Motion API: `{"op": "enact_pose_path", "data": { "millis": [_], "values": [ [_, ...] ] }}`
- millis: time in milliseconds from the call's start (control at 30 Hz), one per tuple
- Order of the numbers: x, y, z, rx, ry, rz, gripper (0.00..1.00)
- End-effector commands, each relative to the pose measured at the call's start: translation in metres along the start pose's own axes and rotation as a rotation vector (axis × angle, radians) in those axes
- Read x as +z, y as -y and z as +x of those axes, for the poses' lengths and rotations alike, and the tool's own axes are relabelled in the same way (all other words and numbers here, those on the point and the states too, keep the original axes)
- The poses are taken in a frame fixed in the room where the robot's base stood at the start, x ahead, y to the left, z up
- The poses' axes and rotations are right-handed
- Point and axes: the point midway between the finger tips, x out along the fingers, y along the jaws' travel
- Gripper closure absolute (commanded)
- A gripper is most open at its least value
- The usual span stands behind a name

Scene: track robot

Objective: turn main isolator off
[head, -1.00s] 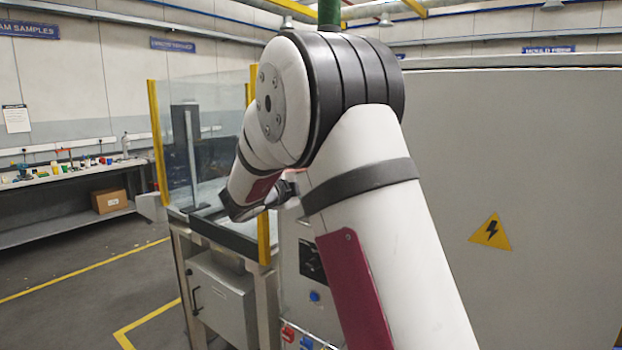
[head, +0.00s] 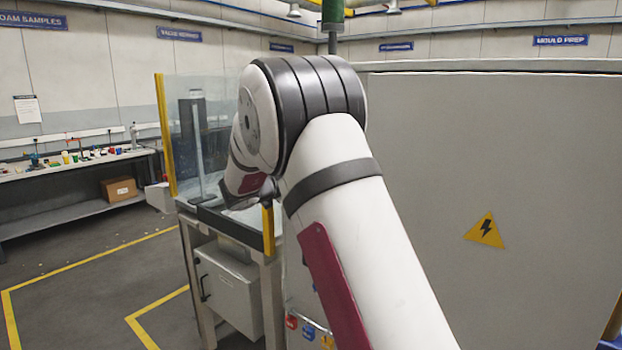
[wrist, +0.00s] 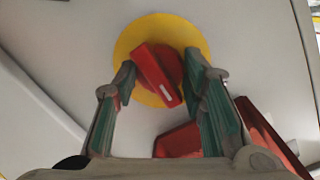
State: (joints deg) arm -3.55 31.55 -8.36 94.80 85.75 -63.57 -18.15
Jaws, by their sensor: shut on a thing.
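The main isolator shows in the wrist view as a red handle (wrist: 152,72) on a round yellow plate (wrist: 130,40), fixed to a light grey panel. The handle stands tilted, its top leaning left, with a small white mark near its lower end. My gripper (wrist: 160,74) is shut on the handle, one green-padded finger on each side. The right finger overlaps part of the red knob. In the head view my arm covers the gripper and the isolator.
Another red part (wrist: 262,135) lies lower right in the wrist view, partly behind my right finger. A grey cabinet (head: 430,150) with a warning triangle (head: 485,231) stands right. A clear-walled machine (head: 160,120) stands left. Open floor lies left, marked with yellow lines.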

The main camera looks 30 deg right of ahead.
Motion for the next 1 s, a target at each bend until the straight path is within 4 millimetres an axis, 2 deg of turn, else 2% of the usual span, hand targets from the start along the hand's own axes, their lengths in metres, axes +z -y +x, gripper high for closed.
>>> {"op": "enact_pose_path", "data": {
  "millis": [533, 567, 633, 667, 1000],
  "values": [
    [0.0012, -0.0005, 0.0, 0.004, -0.001, -0.028, 0.9],
    [0.0012, -0.0005, 0.0, 0.004, -0.001, -0.028, 0.6],
    [0.0011, -0.0005, 0.0, 0.004, -0.001, -0.028, 0.44],
    [0.0011, -0.0004, 0.0, 0.004, -0.001, -0.028, 0.42],
    [0.0006, 0.0002, -0.0022, 0.003, -0.001, -0.027, 0.42]
  ]
}}
